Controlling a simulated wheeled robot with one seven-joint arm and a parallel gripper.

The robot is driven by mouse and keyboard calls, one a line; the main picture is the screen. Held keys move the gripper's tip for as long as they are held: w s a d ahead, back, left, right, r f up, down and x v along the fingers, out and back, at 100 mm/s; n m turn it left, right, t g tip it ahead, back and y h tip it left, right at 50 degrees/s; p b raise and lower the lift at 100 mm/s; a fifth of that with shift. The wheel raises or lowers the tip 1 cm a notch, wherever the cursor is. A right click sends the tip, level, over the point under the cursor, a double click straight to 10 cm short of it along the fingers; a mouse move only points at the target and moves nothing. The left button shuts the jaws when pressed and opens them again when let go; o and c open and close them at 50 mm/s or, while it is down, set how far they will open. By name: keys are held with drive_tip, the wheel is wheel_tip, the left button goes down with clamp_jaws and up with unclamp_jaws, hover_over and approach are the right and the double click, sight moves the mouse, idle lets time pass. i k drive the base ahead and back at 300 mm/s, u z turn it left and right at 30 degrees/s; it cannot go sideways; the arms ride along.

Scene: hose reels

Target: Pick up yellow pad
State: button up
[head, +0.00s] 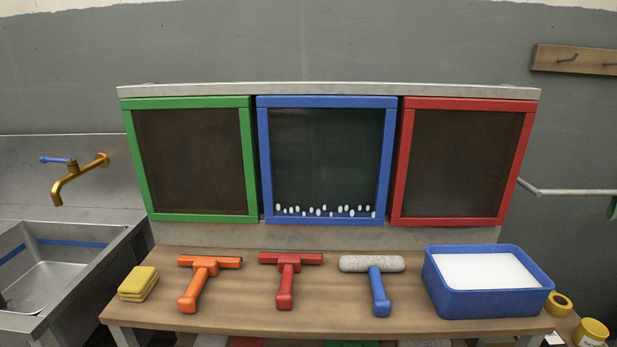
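A stack of yellow pads (138,283) lies at the left end of the wooden table, close to its left edge. It looks like a small pile of flat squarish pads, slightly offset from one another. The exact number of pads is hard to tell. Nothing covers the top of the stack. My gripper does not show in the head view.
Right of the stack lie an orange squeegee (202,276), a red squeegee (287,277), a blue-handled roller (379,280) and a blue tub (489,282) with white contents on the table (333,312). A metal sink (52,275) stands left. Framed panels (327,160) rise behind.

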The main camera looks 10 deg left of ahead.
sight(140, 282)
drive_tip(key=u, duration=0.75)
drive_tip(key=i, duration=0.95)
drive_tip(key=u, duration=0.1)
drive_tip(key=k, duration=0.5)
drive_tip(key=u, duration=2.15)
drive_tip(key=k, duration=0.55)
drive_tip(key=z, duration=0.85)
